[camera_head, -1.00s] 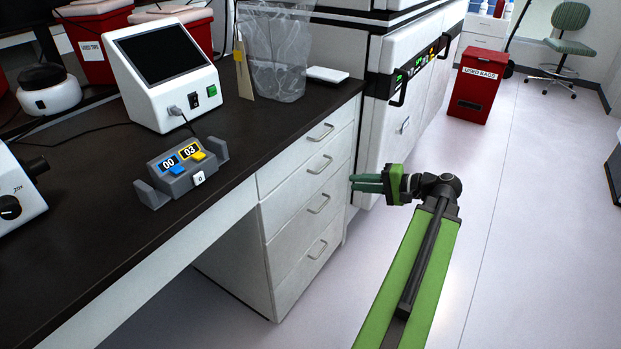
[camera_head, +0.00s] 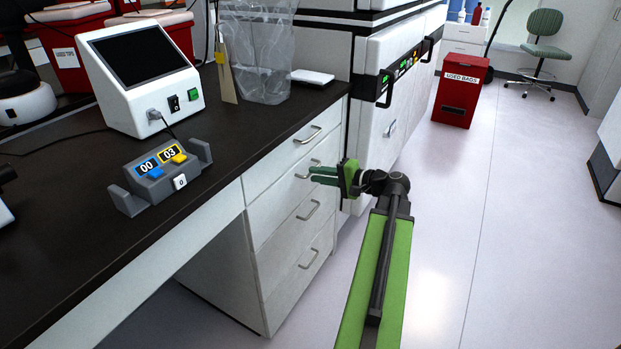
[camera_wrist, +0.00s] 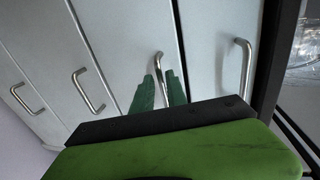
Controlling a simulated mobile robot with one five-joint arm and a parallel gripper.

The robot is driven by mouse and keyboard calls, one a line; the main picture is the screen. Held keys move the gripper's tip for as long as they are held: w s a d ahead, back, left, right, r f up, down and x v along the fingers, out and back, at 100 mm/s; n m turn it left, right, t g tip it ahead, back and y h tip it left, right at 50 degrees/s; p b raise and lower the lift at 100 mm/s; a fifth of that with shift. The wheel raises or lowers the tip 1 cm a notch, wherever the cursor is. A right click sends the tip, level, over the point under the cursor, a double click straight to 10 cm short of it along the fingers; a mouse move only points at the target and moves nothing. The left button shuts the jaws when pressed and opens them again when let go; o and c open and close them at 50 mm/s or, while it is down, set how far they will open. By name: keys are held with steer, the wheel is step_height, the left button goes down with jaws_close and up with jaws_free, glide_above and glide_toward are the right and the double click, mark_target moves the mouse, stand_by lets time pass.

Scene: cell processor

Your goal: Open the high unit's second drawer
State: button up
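The high unit is a white drawer stack (camera_head: 262,225) under the dark bench top, with several drawers one above another, all looking shut. Its second drawer (camera_head: 272,208) has a curved metal handle (camera_wrist: 159,66), which also shows partly in the head view. My gripper (camera_head: 312,174) is in front of that handle, with its green fingers pointing at the drawer front. In the wrist view my fingers (camera_wrist: 160,82) are a little apart, and the handle's lower part shows between them. Contact with the handle cannot be told.
The top drawer's handle (camera_wrist: 242,62) and the third drawer's handle (camera_wrist: 88,90) are on either side. A white cabinet with dark handles (camera_head: 388,90) stands behind the stack. A red bin (camera_head: 461,92) is farther back. The floor (camera_head: 500,220) at right is clear.

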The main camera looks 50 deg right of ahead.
steer(key=shift+x, duration=1.55)
jaws_close()
